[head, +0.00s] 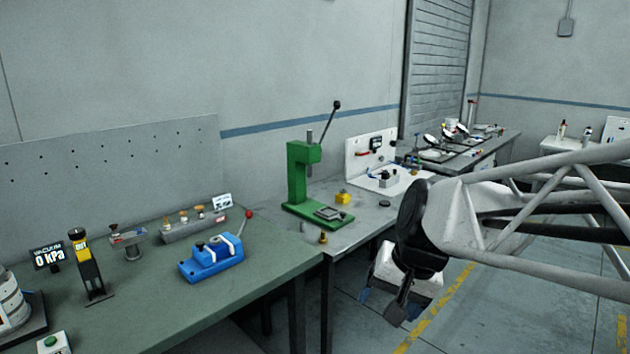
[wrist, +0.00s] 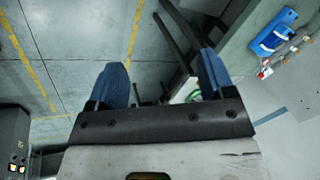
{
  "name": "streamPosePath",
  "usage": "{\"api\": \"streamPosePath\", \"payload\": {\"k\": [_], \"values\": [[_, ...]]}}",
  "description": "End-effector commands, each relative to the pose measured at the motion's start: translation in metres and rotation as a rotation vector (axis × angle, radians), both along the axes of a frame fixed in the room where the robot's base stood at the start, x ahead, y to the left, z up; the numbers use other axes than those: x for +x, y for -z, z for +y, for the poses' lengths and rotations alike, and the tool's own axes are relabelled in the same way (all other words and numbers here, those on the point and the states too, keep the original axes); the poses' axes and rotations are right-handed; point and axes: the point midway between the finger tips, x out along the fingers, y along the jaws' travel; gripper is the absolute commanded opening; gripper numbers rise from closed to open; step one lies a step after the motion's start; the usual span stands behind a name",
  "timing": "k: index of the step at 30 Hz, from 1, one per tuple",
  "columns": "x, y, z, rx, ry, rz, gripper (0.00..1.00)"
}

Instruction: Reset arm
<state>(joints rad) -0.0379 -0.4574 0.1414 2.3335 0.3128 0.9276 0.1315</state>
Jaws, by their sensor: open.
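My gripper (head: 382,302) hangs at the end of my arm in the head view, out over the floor to the right of the workbenches. In the wrist view my gripper (wrist: 160,85) shows two blue fingertips spread wide apart. The gripper touches nothing that I can see.
A green bench (head: 150,300) holds a blue clamp device (head: 212,258), a black and yellow magazine (head: 88,268) and a vacuum sign (head: 48,255). A green press (head: 303,180) stands on the grey bench behind. The floor (head: 480,310) around my gripper is open.

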Motion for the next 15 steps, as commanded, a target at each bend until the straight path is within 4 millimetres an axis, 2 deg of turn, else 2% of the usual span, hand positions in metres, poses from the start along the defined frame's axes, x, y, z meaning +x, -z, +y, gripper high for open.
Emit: {"api": "streamPosePath", "payload": {"k": [3,9,15], "values": [[-0.033,0.006,-0.018,-0.08,-0.05,-0.021,0.76],[-0.08,0.019,-0.043,-0.21,-0.133,-0.044,0.76],[-0.109,0.028,-0.059,-0.293,-0.184,-0.053,0.76]]}}
